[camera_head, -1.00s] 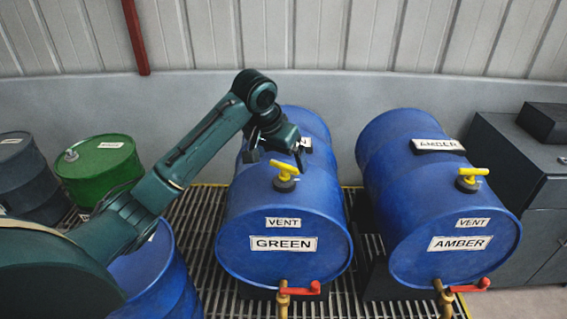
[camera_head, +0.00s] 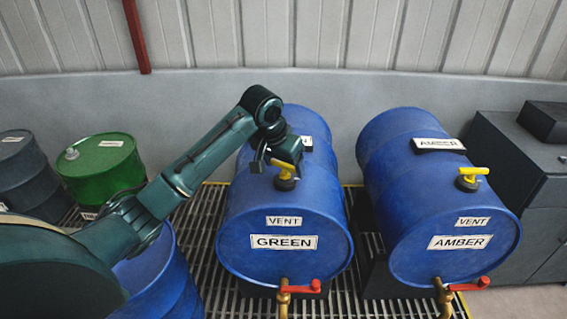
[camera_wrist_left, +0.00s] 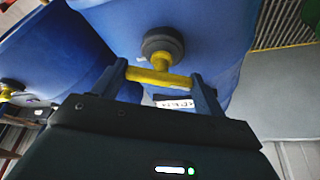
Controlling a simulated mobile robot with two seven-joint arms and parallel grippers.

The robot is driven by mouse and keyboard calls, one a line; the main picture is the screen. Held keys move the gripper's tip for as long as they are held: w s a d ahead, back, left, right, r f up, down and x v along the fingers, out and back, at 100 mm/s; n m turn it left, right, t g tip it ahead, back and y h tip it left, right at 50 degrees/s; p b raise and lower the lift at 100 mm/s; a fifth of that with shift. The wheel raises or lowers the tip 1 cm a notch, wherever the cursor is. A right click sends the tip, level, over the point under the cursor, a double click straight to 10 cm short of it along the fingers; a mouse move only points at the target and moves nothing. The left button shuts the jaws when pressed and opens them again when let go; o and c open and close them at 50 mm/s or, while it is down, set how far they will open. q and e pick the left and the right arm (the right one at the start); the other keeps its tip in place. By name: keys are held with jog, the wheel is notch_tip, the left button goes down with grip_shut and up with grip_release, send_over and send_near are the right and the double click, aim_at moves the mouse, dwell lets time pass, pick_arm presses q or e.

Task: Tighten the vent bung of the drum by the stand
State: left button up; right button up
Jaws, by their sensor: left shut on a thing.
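A blue drum labelled GREEN (camera_head: 240,225) lies on its side, with its vent bung (camera_head: 285,184) on top. The bung has a dark round base and a yellow T-shaped handle. My left gripper (camera_head: 278,163) is at this handle, shut on its crossbar. In the left wrist view the yellow handle (camera_wrist_left: 160,78) spans between the two fingers, and the dark bung base (camera_wrist_left: 163,43) sits just beyond. A second blue drum labelled AMBER (camera_head: 400,215) lies to the right, its own yellow-handled vent bung (camera_head: 468,180) untouched. My right gripper is out of view.
Red-handled taps (camera_head: 302,287) stick out below both drum fronts. A green drum (camera_head: 100,170), a dark drum (camera_head: 28,180) and an upright blue drum (camera_head: 165,280) stand left. A dark cabinet (camera_head: 510,180) is at right. The grating (camera_head: 210,220) runs underneath.

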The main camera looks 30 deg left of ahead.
pick_arm(q)
jog(key=shift+c, duration=1.4)
